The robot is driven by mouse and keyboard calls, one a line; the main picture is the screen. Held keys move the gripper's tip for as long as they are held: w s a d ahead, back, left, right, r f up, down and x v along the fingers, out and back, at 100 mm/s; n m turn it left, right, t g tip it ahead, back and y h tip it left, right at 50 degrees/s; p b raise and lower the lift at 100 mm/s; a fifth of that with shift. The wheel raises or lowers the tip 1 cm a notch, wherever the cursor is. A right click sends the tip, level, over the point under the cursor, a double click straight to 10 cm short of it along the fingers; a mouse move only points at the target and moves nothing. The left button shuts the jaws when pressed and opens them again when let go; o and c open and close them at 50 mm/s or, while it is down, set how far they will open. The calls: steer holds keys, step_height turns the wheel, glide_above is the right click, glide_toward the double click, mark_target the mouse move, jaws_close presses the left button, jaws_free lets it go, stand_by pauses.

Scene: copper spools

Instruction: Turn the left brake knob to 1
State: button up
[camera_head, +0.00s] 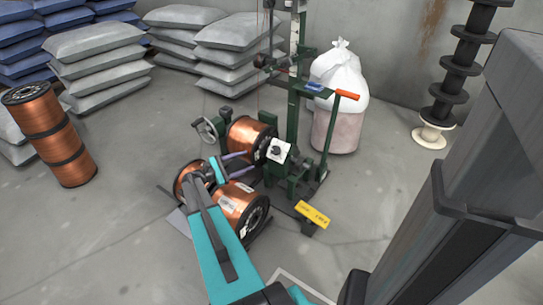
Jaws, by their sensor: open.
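A white square dial plate (283,146) with a small dark knob (276,151) sits on the green spool stand, in front of the mounted copper spool. It is the only such dial I can make out. Whether it is the left brake knob, and the numbers and the pointer setting, are too small to read. My gripper (245,163) is at the end of the teal arm, just left of the dial. Its two purple-grey fingers are apart and empty, pointing right toward the stand. I cannot tell the exact gap to the knob.
A copper spool (246,133) is mounted on the green stand (294,110), with a handwheel (207,130) at left. Another copper spool (238,202) lies below my gripper. A yellow tag (313,214) sits low at front right. A white sack (340,68) stands behind.

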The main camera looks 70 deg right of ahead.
mark_target(272, 151)
steer(key=shift+s+d, duration=0.15)
steer(key=shift+s, duration=0.05)
steer(key=b+x, duration=0.3)
steer(key=x, duration=1)
steer(key=shift+s+d+b, duration=0.15)
steer(key=shift+d+b, duration=0.1)
steer(key=shift+b, duration=0.15)
steer(key=c, duration=1)
steer(key=shift+d+r+m+y+p, duration=0.2)
steer(key=shift+m+y+p, duration=0.4)
steer(key=shift+m+p, duration=0.4)
steer(key=shift+c, duration=0.2)
steer(key=shift+m+g+y+p, duration=0.6)
steer(key=shift+m+y+p, duration=0.3)
steer(key=shift+m+p, duration=0.15)
